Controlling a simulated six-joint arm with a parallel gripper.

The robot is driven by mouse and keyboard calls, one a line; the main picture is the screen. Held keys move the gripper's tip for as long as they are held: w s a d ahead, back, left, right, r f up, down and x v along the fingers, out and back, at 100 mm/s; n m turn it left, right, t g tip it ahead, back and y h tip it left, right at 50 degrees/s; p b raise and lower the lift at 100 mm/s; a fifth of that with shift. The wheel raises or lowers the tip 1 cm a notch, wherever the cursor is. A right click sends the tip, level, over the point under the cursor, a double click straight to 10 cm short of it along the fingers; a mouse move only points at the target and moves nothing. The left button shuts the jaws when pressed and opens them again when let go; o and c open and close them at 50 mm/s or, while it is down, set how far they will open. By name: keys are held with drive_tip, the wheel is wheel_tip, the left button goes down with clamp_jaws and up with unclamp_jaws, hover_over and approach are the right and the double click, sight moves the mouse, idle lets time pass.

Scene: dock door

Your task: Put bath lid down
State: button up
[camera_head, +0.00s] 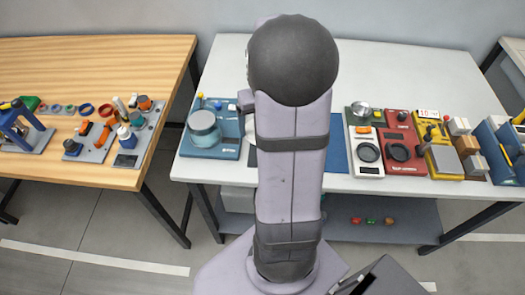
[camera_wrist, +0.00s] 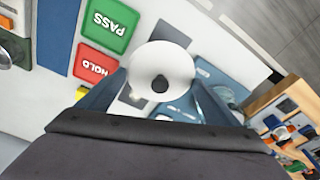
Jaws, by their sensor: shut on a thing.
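The bath lid (camera_wrist: 160,62) is a round white disc with a dark knob, in the middle of the wrist view. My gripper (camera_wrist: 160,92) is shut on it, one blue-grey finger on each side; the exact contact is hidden. In the head view my arm hides most of the gripper, and a pale piece, probably the lid, shows at the arm's left edge. The bath (camera_head: 203,132), a teal round vessel on a blue base, stands at the left end of the white table. In the wrist view the blue base (camera_wrist: 205,82) shows beside and behind the lid, partly covered.
A green PASS plate (camera_wrist: 107,25) and a red HOLD plate (camera_wrist: 97,67) lie beside the lid in the wrist view. Right of my arm stand a white scale (camera_head: 367,153), a red scale (camera_head: 403,152) and a yellow device (camera_head: 443,160). A wooden table (camera_head: 100,65) with tools is at left.

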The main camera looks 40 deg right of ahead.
drive_tip(key=shift+f+p, duration=1)
drive_tip(key=shift+f, duration=4)
drive_tip(key=shift+f, duration=0.15)
drive_tip(key=o, duration=0.8)
drive_tip(key=shift+s+a+r+b, duration=0.1)
drive_tip(key=shift+s+r+b, duration=0.25)
drive_tip(key=shift+r, duration=1.7)
drive_tip(key=shift+s+a+r+b, duration=0.2)
drive_tip(key=shift+r+b, duration=0.3)
drive_tip(key=shift+r, duration=1.55)
drive_tip(key=shift+s+a+r+b, duration=0.1)
drive_tip(key=shift+s+r+b, duration=0.25)
drive_tip(key=shift+r, duration=1.7)
drive_tip(key=s+a+f+n, duration=0.1)
drive_tip(key=s+a, duration=0.1)
drive_tip(key=a, duration=0.5)
drive_tip(key=s+a+f+n+g, duration=0.1)
drive_tip(key=s+a+n, duration=0.1)
drive_tip(key=a, duration=0.5)
drive_tip(key=s+a+f+n, duration=0.1)
drive_tip(key=s+a, duration=0.3)
drive_tip(key=a, duration=0.3)
drive_tip(key=shift+a+f+n+g+y, duration=0.3)
drive_tip(key=shift+a+f+y, duration=0.1)
